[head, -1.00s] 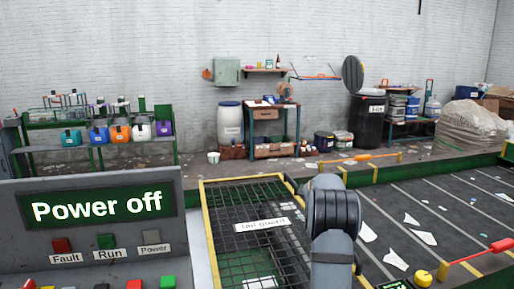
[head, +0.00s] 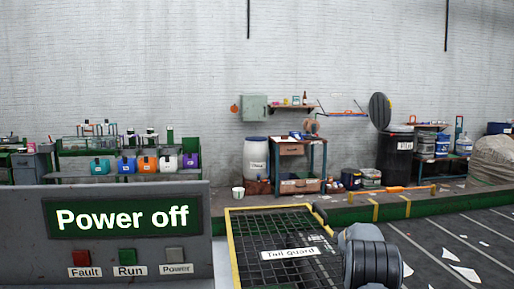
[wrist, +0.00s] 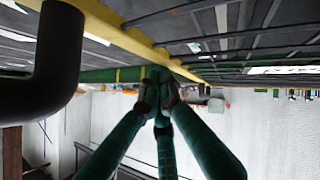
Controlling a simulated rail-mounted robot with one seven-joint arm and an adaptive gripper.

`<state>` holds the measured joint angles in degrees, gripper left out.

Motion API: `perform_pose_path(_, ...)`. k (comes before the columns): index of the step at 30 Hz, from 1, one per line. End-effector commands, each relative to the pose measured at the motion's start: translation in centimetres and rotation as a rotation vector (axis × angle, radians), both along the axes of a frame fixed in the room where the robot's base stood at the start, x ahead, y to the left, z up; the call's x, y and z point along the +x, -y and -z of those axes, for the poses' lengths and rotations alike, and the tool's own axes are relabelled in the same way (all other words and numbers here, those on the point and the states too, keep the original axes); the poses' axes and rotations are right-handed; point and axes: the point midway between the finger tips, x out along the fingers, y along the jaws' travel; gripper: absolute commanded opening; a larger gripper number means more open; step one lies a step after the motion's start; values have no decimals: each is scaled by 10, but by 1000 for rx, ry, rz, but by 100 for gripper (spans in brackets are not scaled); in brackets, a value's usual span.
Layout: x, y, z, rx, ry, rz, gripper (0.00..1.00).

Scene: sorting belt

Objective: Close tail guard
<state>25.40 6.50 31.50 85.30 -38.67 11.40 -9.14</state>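The tail guard (head: 262,246) is a dark mesh panel with a yellow frame and a white "Tail guard" label, low in the middle of the head view. I cannot tell its tilt. My own grey and black arm joint stands at its right edge and hides my gripper there. In the wrist view, my gripper (wrist: 162,88) has green fingers that converge to dark tips, shut together. Nothing clearly shows between them. A yellow frame bar (wrist: 115,32) and dark mesh cross the upper part of that view, and the fingertips appear just below the bar; contact cannot be told.
A control panel (head: 125,253) at lower left reads "Power off", with Fault, Run and Power lamps. The dark belt (head: 450,240) with paper scraps lies at right. A dark curved tube (wrist: 55,65) fills the wrist view's left. Shelves, bins and a bench (head: 300,160) stand along the back wall.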

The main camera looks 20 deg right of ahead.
Motion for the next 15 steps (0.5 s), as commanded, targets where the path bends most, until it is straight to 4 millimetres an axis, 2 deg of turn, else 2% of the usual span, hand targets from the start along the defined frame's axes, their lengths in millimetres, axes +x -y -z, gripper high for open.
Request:
perform_pose_path(1, -2, 0, 5, 7, -10, 4, 0)
perform_pose_path(5, -2, 0, -3, 7, -10, 4, 0)
perform_pose_path(8, -1, -2, -20, 5, -6, 1, 0)
perform_pose_path(12, 1, -4, -53, 1, 0, -5, 0)
perform_pose_path(15, -19, -6, -63, 0, 2, -2, 0)
